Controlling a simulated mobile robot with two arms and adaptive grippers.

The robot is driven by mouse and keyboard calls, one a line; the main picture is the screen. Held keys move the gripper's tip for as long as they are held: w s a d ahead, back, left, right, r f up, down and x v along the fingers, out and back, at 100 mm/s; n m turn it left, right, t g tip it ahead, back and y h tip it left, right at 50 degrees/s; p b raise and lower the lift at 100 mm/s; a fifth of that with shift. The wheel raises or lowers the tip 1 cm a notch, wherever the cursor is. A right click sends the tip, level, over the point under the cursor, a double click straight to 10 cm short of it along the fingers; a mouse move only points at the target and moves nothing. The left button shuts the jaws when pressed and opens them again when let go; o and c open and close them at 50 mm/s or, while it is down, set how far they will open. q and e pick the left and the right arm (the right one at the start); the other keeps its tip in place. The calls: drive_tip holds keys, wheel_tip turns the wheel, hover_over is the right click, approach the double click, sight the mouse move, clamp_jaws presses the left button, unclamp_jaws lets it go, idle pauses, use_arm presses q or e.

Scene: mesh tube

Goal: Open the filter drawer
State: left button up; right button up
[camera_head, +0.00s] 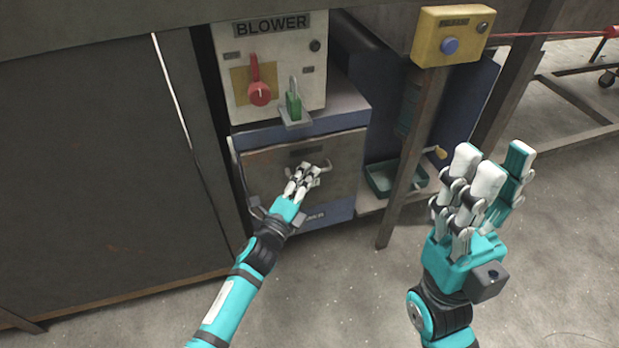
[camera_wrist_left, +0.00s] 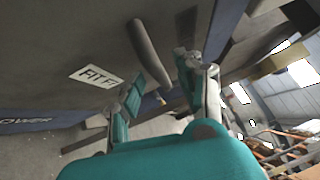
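The filter drawer (camera_head: 262,172) is the grey metal front panel below the blower box, and it looks flush with its blue cabinet. Its handle (camera_head: 322,166) is a curved bar near the panel's middle. In the left wrist view the dark handle (camera_wrist_left: 150,52) runs out from the panel between my spread fingers. My left gripper (camera_head: 304,176) is at the handle, with its fingers apart on both sides of the bar; contact is unclear. My left gripper also shows in the left wrist view (camera_wrist_left: 170,82). My right gripper (camera_head: 495,165) is open and empty, fingers upward, away from the drawer.
The blower box (camera_head: 270,60) above the drawer has a red switch (camera_head: 260,92) and a green padlock (camera_head: 293,103) on a jutting bracket. A green tray (camera_head: 385,180) and a post with a yellow button box (camera_head: 452,35) stand to the right. Floor in front is clear.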

use_arm(q)
drive_tip(key=shift+x, duration=0.85)
drive_tip(key=shift+c, duration=0.4)
clamp_jaws()
